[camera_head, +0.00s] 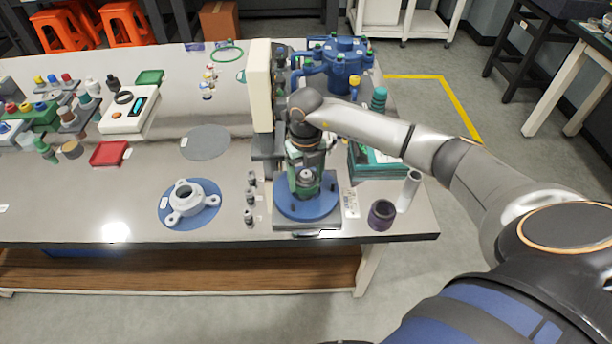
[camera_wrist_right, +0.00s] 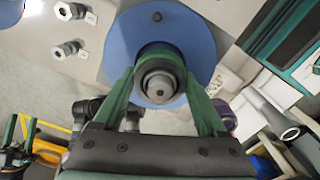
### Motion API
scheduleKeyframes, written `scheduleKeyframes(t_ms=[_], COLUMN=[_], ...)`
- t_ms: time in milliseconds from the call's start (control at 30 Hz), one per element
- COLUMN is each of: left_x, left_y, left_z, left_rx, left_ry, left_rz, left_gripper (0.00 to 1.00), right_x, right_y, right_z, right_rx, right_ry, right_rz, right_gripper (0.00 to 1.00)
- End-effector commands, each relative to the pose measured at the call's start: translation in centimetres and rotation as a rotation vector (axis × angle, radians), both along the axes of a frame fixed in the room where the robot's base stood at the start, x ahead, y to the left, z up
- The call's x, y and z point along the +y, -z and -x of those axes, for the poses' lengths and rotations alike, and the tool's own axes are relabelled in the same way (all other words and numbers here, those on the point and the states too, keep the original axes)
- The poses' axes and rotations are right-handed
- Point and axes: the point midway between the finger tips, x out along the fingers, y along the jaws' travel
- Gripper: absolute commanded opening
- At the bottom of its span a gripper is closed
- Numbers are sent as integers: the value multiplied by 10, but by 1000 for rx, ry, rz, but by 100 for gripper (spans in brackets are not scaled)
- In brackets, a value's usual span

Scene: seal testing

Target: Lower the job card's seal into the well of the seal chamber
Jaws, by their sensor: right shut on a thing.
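My right gripper (camera_head: 305,188) points down over the blue round seal chamber (camera_head: 290,210), which sits on a grey base at the bench's front edge. Its green fingers (camera_wrist_right: 161,88) are shut on a grey, stepped, round seal (camera_wrist_right: 159,85), which also shows between the fingers in the head view (camera_head: 306,176). The seal is over the chamber's middle; the well is hidden behind it and the fingers. I cannot tell whether the seal is above the well or partly in it. A white printed card (camera_head: 351,203) lies right of the chamber.
Several grey metal fittings (camera_head: 250,198) stand just left of the chamber. A dark purple cup (camera_head: 382,214) and a white cylinder (camera_head: 408,190) stand to the right. A pale flanged housing (camera_head: 187,196) lies on a blue mat at left. A cream column (camera_head: 260,85) rises behind.

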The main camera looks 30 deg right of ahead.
Motion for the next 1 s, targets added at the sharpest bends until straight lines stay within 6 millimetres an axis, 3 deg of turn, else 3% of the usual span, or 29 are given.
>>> scheduleKeyframes(t_ms=[1000], left_x=[0], left_y=[9], left_z=[0], left_rx=[0], left_ry=[0], left_rz=[0], left_gripper=[79], right_x=[0], right_y=[12], right_z=[0], right_rx=[1], right_ry=[0], right_rz=[-1], right_gripper=[5])
